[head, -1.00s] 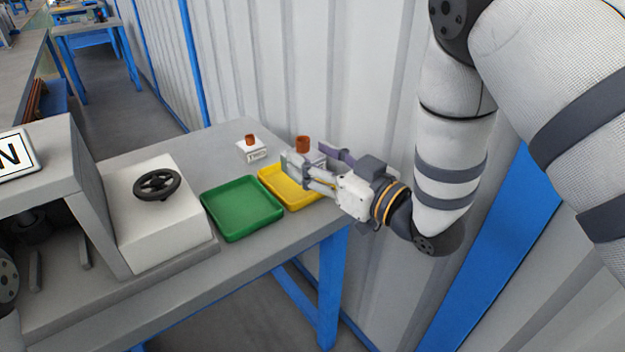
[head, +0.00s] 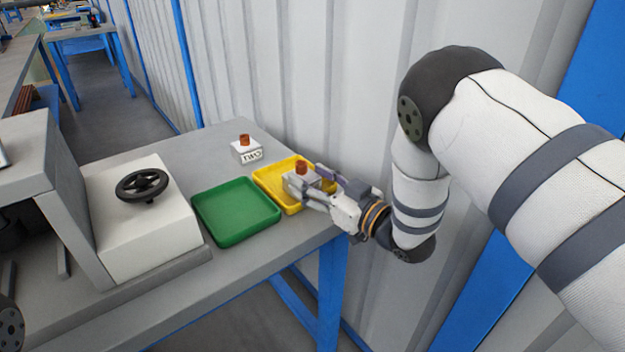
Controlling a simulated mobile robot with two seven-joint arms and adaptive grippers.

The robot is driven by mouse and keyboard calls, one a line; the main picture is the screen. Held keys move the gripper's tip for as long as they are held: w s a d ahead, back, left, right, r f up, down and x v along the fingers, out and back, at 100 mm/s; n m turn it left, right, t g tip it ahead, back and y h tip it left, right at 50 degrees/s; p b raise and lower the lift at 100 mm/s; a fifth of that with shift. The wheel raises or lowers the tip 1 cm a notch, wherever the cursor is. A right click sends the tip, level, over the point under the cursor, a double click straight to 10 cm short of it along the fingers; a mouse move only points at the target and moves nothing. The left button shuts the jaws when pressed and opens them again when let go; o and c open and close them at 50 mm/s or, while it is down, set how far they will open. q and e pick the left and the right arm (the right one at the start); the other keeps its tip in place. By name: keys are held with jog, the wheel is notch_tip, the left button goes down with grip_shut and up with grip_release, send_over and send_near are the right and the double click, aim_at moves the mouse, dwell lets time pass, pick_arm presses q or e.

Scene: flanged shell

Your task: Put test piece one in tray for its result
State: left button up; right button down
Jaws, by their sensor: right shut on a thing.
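The held test piece (head: 302,169) is a pale block with a brown-red cylinder on top; its label is hidden. My right gripper (head: 309,184) is shut on its block, over the yellow tray (head: 264,183). The piece is upright, low within the tray's outline; I cannot tell whether it touches the tray floor. A similar piece (head: 246,153) marked TWO stands on the table behind the trays. The green tray (head: 236,209) is empty, just left of the yellow one. My left gripper is not in view.
A white box with a black handwheel (head: 142,185) stands on the grey table (head: 180,151) left of the green tray. A corrugated wall (head: 300,80) rises behind the table. The table's front edge runs close to both trays.

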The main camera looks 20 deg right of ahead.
jog(key=c, duration=0.7)
grip_release()
